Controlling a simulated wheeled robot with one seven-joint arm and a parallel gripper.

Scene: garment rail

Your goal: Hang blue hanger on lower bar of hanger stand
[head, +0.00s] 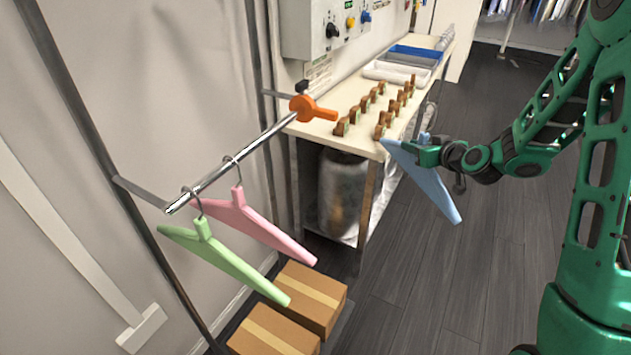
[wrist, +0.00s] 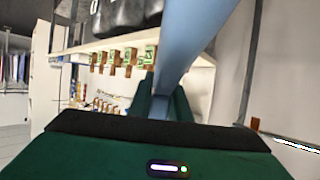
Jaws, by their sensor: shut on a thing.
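The blue hanger (head: 428,183) is held by my gripper (head: 415,153) to the right of the table, apart from the stand. In the head view its body slants down to the right. My gripper is shut on it near its upper part. In the wrist view the blue hanger (wrist: 190,45) runs up from between the fingers. The lower bar (head: 235,160) of the hanger stand juts out at left, with a pink hanger (head: 255,222) and a green hanger (head: 220,255) hooked near its front end. The blue hanger's hook is hard to make out.
An orange clamp (head: 312,108) sits at the bar's far end. The table (head: 355,138) carries several small brown blocks (head: 380,107) and trays (head: 408,58). Cardboard boxes (head: 300,300) lie below the hangers. The bar between clamp and pink hanger is free.

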